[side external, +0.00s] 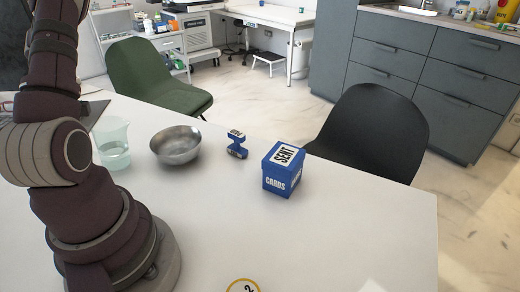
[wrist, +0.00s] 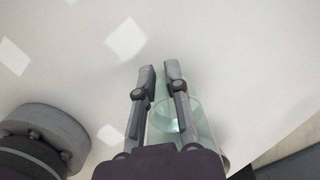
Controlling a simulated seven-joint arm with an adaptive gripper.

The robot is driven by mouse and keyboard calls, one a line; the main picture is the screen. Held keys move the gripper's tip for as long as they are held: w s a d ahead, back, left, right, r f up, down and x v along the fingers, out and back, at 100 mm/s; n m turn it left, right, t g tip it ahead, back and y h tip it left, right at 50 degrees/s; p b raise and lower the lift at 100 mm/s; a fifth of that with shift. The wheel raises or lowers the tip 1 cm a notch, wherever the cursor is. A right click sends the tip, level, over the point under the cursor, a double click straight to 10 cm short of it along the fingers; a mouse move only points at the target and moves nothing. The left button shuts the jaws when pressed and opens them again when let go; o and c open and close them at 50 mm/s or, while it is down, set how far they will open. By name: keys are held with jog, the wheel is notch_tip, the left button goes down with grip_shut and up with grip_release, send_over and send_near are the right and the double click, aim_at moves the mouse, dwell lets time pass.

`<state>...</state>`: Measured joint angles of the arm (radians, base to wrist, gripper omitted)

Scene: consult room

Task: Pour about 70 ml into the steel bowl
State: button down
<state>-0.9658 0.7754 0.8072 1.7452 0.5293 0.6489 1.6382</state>
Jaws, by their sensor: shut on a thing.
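The steel bowl (side external: 176,146) stands upright on the white table in the side external view. It looks empty. A clear, greenish beaker (side external: 113,150) with some clear liquid low in it is just left of the bowl, upright, partly behind my arm. I cannot tell whether its base touches the table. In the wrist view my gripper (wrist: 159,70) is shut on the beaker (wrist: 197,125), whose clear wall shows between and beside the fingers. In the side external view my gripper is mostly hidden by my arm.
A blue-and-white object (side external: 237,144) and a blue card box (side external: 283,168) stand right of the bowl on the white table (side external: 330,235). A green chair (side external: 150,78) and a black chair (side external: 372,130) stand behind the table. The table's front right is mostly clear.

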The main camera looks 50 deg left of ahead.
aim_at(99, 129)
jog(key=shift+w+d+r+g+y, duration=0.2)
jog(key=shift+w+r+g, duration=0.2)
jog(key=shift+g, duration=0.15)
jog(key=shift+w+d+r+g+y, duration=0.2)
jog(key=shift+w+r+g, duration=0.2)
jog(key=shift+g, duration=0.15)
jog(key=w+g, duration=0.1)
jog(key=w+r+g, duration=0.1)
jog(key=w+d+g+y, duration=0.1)
jog(key=shift+r, duration=0.25)
jog(key=shift+w+d+r+g+y+p, duration=0.2)
jog(key=shift+w+r+g+y, duration=0.15)
jog(key=shift+r+g, duration=0.35)
jog(key=shift+w+d+r+g+y+p, duration=0.1)
jog(key=shift+w+r+g+y+p, duration=0.2)
jog(key=shift+r+g, duration=0.4)
jog(key=shift+w+f+g, duration=0.1)
jog(key=shift+f+g, duration=0.05)
jog(key=shift+g, duration=0.15)
jog(key=shift+w+d+r+g+y+p, duration=0.25)
jog(key=shift+w+r+g+y+p, duration=0.3)
jog(key=shift+r+g+p, duration=0.35)
jog(key=shift+w+d+r+g+p, duration=0.2)
jog(key=shift+w+r+g+p, duration=0.4)
jog(key=shift+p, duration=1.05)
jog(key=shift+w+d+g+p, duration=0.15)
jog(key=shift+w+g+p, duration=0.2)
jog(key=shift+p, duration=0.1)
